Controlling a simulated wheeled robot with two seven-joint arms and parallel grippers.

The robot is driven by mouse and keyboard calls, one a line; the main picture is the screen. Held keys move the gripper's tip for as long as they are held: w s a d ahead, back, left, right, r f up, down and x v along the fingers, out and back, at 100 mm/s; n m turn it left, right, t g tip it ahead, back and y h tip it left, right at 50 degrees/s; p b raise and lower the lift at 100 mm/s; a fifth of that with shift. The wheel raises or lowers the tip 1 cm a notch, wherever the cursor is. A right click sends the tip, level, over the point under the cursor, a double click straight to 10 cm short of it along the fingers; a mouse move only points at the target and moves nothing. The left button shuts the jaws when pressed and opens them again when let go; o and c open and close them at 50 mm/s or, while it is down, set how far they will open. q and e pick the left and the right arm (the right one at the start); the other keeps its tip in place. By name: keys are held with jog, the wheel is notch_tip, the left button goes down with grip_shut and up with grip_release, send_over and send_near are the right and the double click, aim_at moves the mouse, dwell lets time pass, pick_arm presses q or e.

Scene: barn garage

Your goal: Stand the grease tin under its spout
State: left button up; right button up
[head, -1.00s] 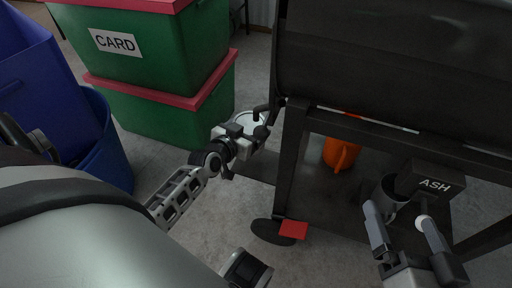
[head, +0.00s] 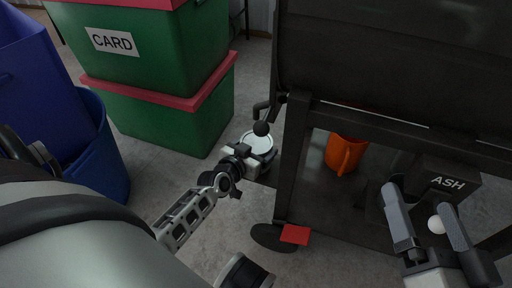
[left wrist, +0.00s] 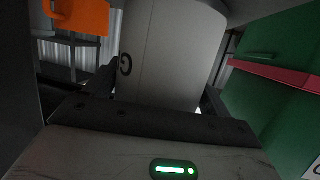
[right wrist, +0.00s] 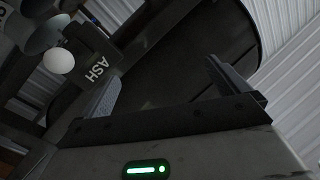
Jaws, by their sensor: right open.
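The grease tin (head: 258,138), pale with a round top, is left of the black grill-like cabinet in the head view. My left gripper (head: 257,156) is shut around it. The left wrist view shows its grey side (left wrist: 165,50), with a dark "G", between the fingers. A dark bent spout (head: 264,112) with a rounded end sticks out from the cabinet's left side and overlaps the tin's top in the head view. I cannot tell the height gap between them. The tin's base is hidden. My right gripper (head: 425,208) is open and empty in front of the ASH box.
The ASH box (head: 448,183) has a white knob (head: 437,224) near my right fingers. An orange jug (head: 344,154) stands inside the frame. A red tab (head: 295,234) is by the frame's foot. Green CARD boxes (head: 165,110) and a blue bin (head: 100,150) stand left.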

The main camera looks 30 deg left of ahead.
pick_arm(q)
jog(key=shift+o, duration=1.3)
jog(key=shift+r, duration=0.15)
jog(key=shift+s+r+p, duration=0.15)
jog(key=shift+s+p, duration=0.2)
jog(key=p+v, duration=0.4)
jog(key=v, duration=0.7)
pick_arm(e)
jog(key=shift+s+d+f+n+g+h, duration=0.2)
jog(key=shift+f+g+h, duration=0.25)
jog(key=shift+f, duration=0.1)
jog(key=shift+s+d+f+n+g+h, duration=0.2)
jog(key=shift+f+g+h, duration=0.15)
jog(key=shift+f+g, duration=0.15)
pick_arm(q)
jog(key=shift+s, duration=0.1)
pick_arm(e)
jog(key=shift+a, duration=0.1)
